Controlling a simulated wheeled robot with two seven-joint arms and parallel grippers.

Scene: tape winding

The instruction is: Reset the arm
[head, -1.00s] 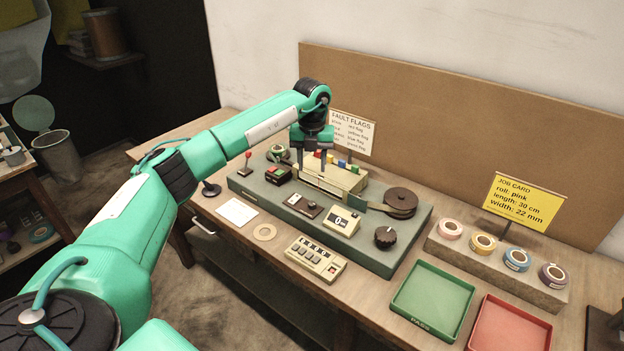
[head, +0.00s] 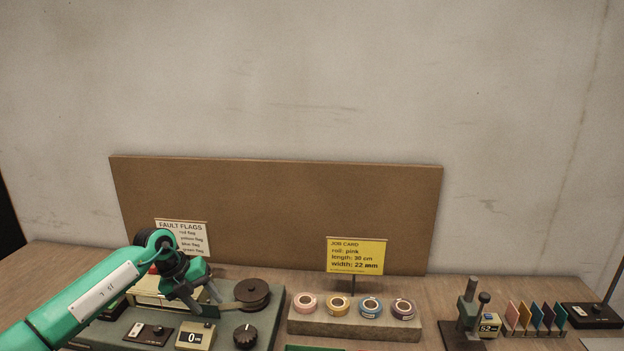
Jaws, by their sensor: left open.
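My left arm comes in from the lower left of the head view. Its gripper (head: 190,301) is open and empty, with its fingers in front of and above the winding machine's cream block (head: 152,287). I cannot tell whether the fingers touch anything. The machine's grey-green base (head: 262,323) carries a dark reel (head: 252,293), a black knob (head: 243,337) and a counter (head: 194,337) that seems to read 0. My arm hides part of the machine's left side. My right gripper is not in view.
Pink (head: 305,303), yellow (head: 339,305), blue (head: 370,307) and purple (head: 403,308) rolls sit on a block. The job card (head: 356,256) reads pink, 30 cm, 22 mm. A gauge stand (head: 467,310) and coloured flags (head: 535,317) stand right. A brown board (head: 280,210) stands behind.

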